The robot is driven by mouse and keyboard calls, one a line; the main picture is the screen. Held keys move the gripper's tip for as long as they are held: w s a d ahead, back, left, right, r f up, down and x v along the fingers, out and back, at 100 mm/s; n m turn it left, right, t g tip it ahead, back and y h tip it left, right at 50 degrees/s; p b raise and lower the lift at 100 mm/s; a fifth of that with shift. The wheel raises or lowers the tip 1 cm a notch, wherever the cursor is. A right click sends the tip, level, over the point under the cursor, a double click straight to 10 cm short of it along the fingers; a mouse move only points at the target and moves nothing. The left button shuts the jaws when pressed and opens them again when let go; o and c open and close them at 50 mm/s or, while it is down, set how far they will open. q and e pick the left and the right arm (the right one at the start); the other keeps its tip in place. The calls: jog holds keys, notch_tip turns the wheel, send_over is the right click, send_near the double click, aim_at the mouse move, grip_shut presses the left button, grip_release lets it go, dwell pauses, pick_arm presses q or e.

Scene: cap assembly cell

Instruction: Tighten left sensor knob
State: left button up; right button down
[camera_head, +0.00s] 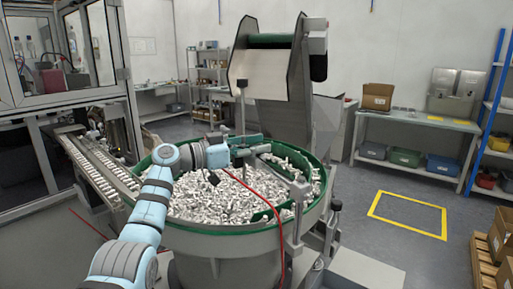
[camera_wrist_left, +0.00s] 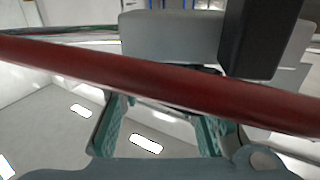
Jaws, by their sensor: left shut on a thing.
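My left arm reaches in over the near rim of the round feeder bowl (camera_head: 250,240). My left gripper (camera_head: 243,153) is at a thin upright sensor post (camera_head: 243,112) with a dark block (camera_head: 242,84) on top. In the left wrist view its two teal fingers (camera_wrist_left: 163,100) are shut on a small part, which I take to be the left sensor knob; the knob is mostly hidden. A black block (camera_wrist_left: 262,40) and a grey bar (camera_wrist_left: 170,38) stand just beyond the fingertips. My right gripper is not in view.
A red cable (camera_head: 265,200) hangs over the bowl and crosses close before the wrist camera (camera_wrist_left: 160,80). The bowl holds many small pale parts (camera_head: 215,200). A hopper (camera_head: 270,75) stands behind and a linear track (camera_head: 100,170) at left.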

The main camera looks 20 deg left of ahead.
pick_arm(q)
jog(key=o, duration=1.2)
jog(key=shift+f, duration=0.1)
jog(key=v, duration=1.2)
